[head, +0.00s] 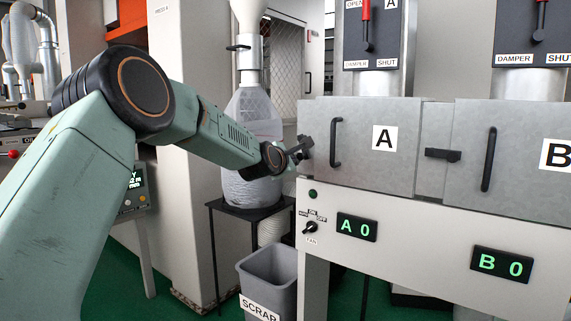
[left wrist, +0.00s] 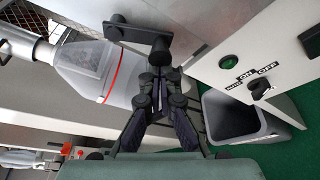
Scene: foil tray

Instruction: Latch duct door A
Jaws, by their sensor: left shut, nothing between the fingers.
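Duct door A (head: 390,170) is a grey metal panel with a white A label and a black vertical handle (head: 336,143). It looks flush with the housing. My left gripper (head: 304,150) is at the door's left edge, left of the handle. In the left wrist view its fingers (left wrist: 160,78) are shut and empty. Just beyond the fingertips is a dark latch lever (left wrist: 138,35) with a round knob, at the door's edge. I cannot tell whether the fingertips touch it. In the head view my gripper largely hides this spot. My right gripper is not in view.
Door B (head: 520,150) is to the right, with a black latch (head: 443,155) between the doors. Below are a fan switch (head: 311,228) and the A 0 display (head: 357,227). A scrap bin (head: 268,285) and a clear collector bag (head: 255,125) stand near my left arm.

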